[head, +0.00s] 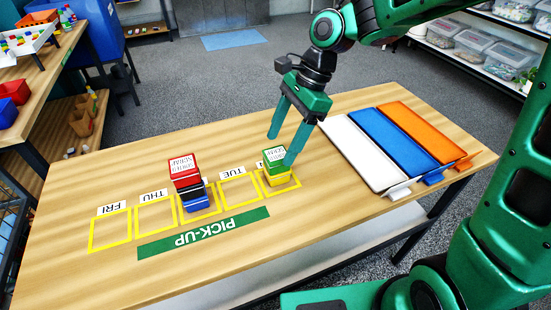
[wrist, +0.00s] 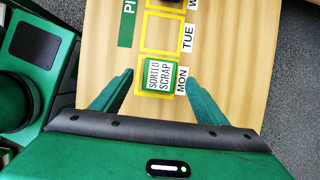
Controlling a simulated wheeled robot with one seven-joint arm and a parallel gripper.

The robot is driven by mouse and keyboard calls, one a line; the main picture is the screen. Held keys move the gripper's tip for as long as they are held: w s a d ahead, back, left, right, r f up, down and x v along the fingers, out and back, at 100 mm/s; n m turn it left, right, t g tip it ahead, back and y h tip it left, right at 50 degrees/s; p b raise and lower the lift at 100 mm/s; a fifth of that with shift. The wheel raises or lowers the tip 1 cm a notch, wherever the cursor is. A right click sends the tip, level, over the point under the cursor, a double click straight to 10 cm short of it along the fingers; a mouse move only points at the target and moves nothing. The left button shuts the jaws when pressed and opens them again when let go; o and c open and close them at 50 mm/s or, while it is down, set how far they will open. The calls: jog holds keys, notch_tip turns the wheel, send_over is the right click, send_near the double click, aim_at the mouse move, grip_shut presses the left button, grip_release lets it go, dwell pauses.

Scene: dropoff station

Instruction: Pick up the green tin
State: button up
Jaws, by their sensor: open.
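The green tin (head: 274,157) has a white label and sits on top of a yellow tin (head: 277,174) in the rightmost yellow-outlined square of the table. In the wrist view the green tin (wrist: 160,75) shows its label "SORTED SCRAP" beside the "MON" tag. My gripper (head: 281,148) is open, with one finger on each side of the green tin as seen from above. In the wrist view its fingers (wrist: 160,85) have visible gaps to the tin. I cannot tell how far the fingertips are above it.
A stack of red, black and blue tins (head: 187,182) stands to the left. White (head: 357,150), blue (head: 392,138) and orange (head: 428,134) trays lie to the right. The TUE (head: 240,187), THU (head: 154,214) and FRI (head: 110,230) squares are empty.

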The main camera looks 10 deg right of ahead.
aim_at(277, 153)
jog(key=shift+x, duration=2.4)
jog(key=shift+c, duration=0.7)
jog(key=c, duration=1.1)
jog(key=shift+r, duration=0.1)
